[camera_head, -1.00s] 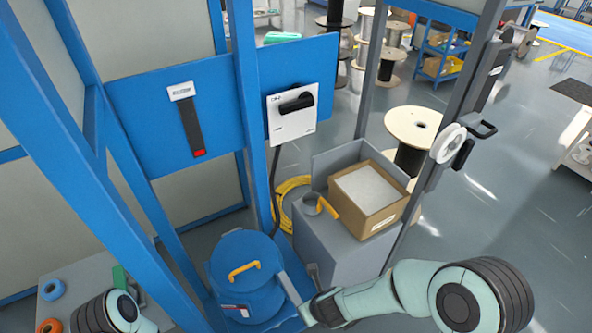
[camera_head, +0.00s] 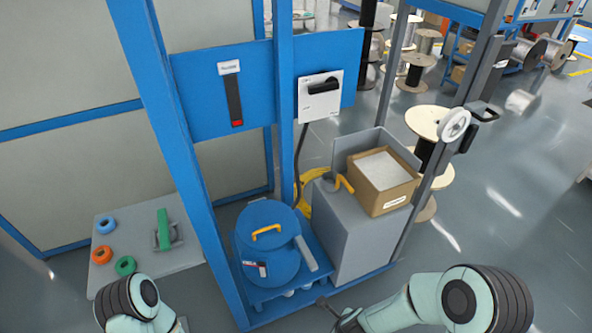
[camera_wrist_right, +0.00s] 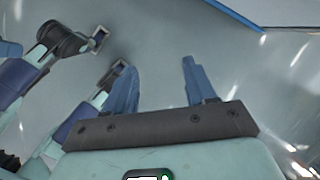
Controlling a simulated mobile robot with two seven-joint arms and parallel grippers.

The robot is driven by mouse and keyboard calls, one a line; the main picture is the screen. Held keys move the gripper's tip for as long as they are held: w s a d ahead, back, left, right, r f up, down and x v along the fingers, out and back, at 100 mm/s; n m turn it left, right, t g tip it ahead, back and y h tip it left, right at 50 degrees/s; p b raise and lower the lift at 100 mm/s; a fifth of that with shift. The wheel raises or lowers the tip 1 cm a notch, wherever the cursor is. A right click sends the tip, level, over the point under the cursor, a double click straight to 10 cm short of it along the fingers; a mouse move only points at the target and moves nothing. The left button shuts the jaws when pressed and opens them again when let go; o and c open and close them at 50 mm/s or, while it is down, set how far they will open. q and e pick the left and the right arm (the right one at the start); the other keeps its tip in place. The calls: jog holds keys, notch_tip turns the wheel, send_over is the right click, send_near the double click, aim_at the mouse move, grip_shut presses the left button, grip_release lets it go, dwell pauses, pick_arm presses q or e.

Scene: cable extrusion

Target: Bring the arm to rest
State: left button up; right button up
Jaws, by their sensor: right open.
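My right arm (camera_head: 440,300) comes in at the lower right of the head view, bent, with its far end low in front of the blue stand. In the right wrist view my right gripper (camera_wrist_right: 158,82) is open, its two blue fingers apart with only grey floor between them. My left arm (camera_head: 135,303) shows at the lower left of the head view. Its gripper lies outside the picture.
A blue drum (camera_head: 268,248) with a yellow handle stands on a blue base. Beside it, a grey cabinet (camera_head: 350,240) carries a cardboard box (camera_head: 383,188). A low grey table (camera_head: 180,255) holds several coloured rings.

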pick_arm(q)
jog(key=w+r+p, duration=0.2)
jog(key=shift+w+r, duration=0.15)
jog(key=shift+r, duration=0.25)
pick_arm(e)
jog(key=s+f+n+g+y, duration=0.1)
jog(key=s+f+n, duration=0.4)
jog(key=n, duration=0.5)
jog(key=s+d+f+n+g+y, duration=0.1)
jog(key=s+f+n+g, duration=0.2)
jog(key=s+n, duration=0.7)
notch_tip(320, 180, down, 2)
jog(key=shift+f+n, duration=0.25)
jog(key=shift+n, duration=0.15)
